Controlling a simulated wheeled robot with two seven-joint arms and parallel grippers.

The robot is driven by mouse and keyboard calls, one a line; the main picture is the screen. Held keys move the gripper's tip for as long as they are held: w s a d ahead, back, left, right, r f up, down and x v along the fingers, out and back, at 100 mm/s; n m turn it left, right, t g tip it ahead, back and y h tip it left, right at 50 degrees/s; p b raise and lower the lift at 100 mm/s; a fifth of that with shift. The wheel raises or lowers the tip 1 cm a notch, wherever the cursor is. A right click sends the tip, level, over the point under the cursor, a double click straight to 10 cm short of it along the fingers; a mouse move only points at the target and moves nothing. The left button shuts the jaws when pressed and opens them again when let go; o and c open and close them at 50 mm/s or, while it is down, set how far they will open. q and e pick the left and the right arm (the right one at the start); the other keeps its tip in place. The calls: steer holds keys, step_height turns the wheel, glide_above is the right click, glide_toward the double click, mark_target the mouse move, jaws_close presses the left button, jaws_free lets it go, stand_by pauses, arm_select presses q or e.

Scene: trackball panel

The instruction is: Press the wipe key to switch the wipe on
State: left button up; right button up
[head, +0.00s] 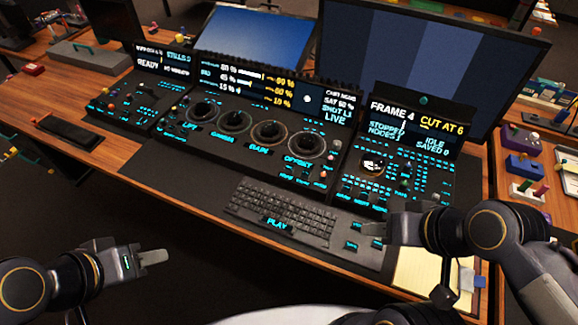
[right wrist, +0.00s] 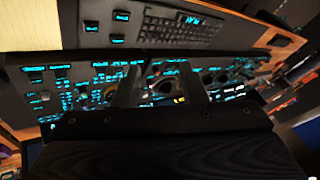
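The right-hand panel (head: 340,197) carries many small keys with blue lit labels and a trackball (head: 373,163). The labels are too small to read, so I cannot tell which is the wipe key. Its screen (head: 416,122) reads FRAME 4, CUT AT 6, STOPPED, IDLE and SAVED 0. My right gripper (head: 374,238) is over the desk near the panel's front edge, beside a few loose lit keys (head: 352,245). In the right wrist view its two fingers (right wrist: 160,70) are apart with nothing between them. My left gripper (head: 160,257) is off the desk's front edge, empty, its finger gap hidden.
A keyboard (head: 280,211) with a lit PLAY key (head: 277,224) lies left of my right gripper. A grading panel with several dark trackballs (head: 236,121) stands behind it. A notepad (head: 420,273) lies at the front right. Large monitors (head: 430,60) stand behind.

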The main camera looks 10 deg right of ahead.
jaws_close()
stand_by(1.2)
